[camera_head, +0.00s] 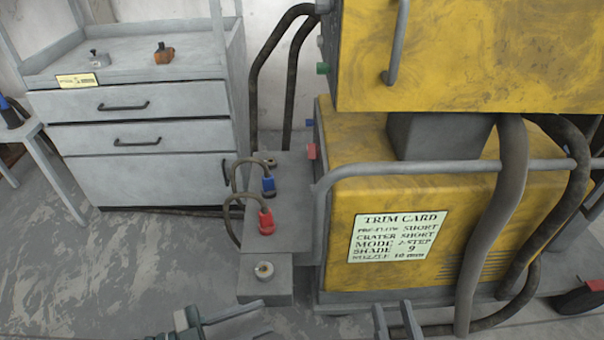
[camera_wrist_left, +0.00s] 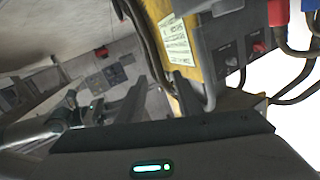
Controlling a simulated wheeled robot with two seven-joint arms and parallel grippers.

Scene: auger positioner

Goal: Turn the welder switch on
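The yellow welder (camera_head: 345,210) stands right of centre in the head view, with a trim card (camera_head: 397,237) on its side. In the left wrist view, a grey panel (camera_wrist_left: 207,52) carries dark controls and a small red part (camera_wrist_left: 260,47); I cannot tell which is the switch. In the head view, small green (camera_head: 322,68) and red (camera_head: 311,151) parts show at the welder's left edge. My left gripper (camera_head: 230,320) is low in front of the grey ledge, its fingers apart and empty. My right gripper (camera_head: 397,318) is low in front of the welder, its fingers apart and empty.
A grey ledge (camera_head: 262,238) juts from the welder's left side, with a blue plug (camera_head: 268,187), a red plug (camera_head: 266,222) and looped cables. A grey rail (camera_head: 450,166) and thick hoses (camera_head: 490,235) cross the welder. A drawer cabinet (camera_head: 150,175) stands left; floor between is clear.

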